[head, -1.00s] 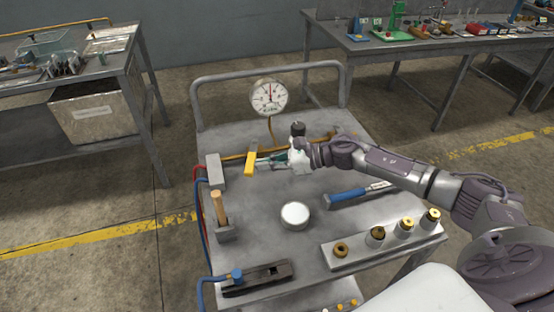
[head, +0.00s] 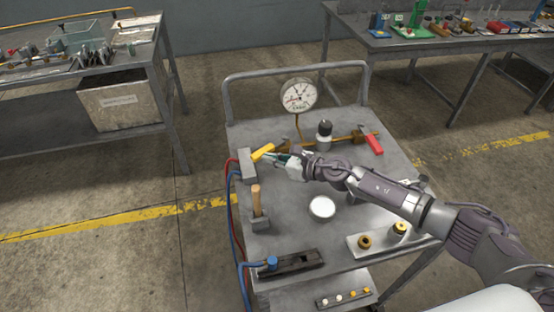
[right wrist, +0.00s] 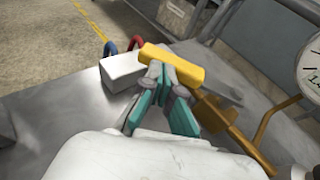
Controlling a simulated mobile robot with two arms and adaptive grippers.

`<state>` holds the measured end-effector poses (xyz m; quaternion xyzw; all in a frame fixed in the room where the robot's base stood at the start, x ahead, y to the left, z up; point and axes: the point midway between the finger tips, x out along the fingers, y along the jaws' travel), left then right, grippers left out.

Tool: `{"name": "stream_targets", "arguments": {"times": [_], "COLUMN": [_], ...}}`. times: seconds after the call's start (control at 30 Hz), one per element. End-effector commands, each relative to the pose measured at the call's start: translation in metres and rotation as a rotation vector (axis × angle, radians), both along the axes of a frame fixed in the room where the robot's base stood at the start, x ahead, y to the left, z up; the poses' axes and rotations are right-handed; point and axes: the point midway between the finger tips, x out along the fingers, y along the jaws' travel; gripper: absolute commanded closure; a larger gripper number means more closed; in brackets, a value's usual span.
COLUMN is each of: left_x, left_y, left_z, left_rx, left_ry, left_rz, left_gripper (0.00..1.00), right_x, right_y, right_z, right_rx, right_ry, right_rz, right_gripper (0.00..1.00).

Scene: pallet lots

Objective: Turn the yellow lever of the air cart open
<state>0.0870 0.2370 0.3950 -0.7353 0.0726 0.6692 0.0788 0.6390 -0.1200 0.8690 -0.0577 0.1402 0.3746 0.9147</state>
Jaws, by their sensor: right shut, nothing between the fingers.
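The air cart (head: 290,228) stands in the middle of the head view. Its yellow lever (head: 263,152) is near the cart's left edge, slanting up to the right beside a grey block (head: 247,165). My right gripper (head: 275,156) is shut and empty, with its fingertips at the lever's near side. In the right wrist view the yellow lever (right wrist: 172,66) lies across the tips of the shut fingers (right wrist: 160,75), which appear to touch it from outside. The round gauge (head: 298,95) stands at the back of the cart. My left gripper is not in view.
A wooden-handled tool (head: 256,201), a white round lid (head: 321,207) and a black fixture (head: 291,263) are on the cart's near half. A red-handled valve (head: 373,144) and a black-topped fitting (head: 324,134) lie along the brass pipe (head: 346,138). Benches stand behind on both sides.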

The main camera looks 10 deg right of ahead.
Motion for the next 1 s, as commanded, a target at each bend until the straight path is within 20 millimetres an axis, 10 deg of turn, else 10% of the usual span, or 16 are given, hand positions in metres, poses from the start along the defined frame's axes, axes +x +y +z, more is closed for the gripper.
{"name": "stream_targets", "arguments": {"times": [1.0], "left_x": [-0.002], "left_y": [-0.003], "left_z": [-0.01], "left_rx": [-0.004], "left_ry": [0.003], "left_rz": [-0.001], "left_gripper": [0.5], "right_x": [0.04], "right_y": [0.03], "right_z": [0.0], "right_rx": [0.0], "right_ry": [0.0], "right_rz": [0.01], "right_gripper": [1.0]}}
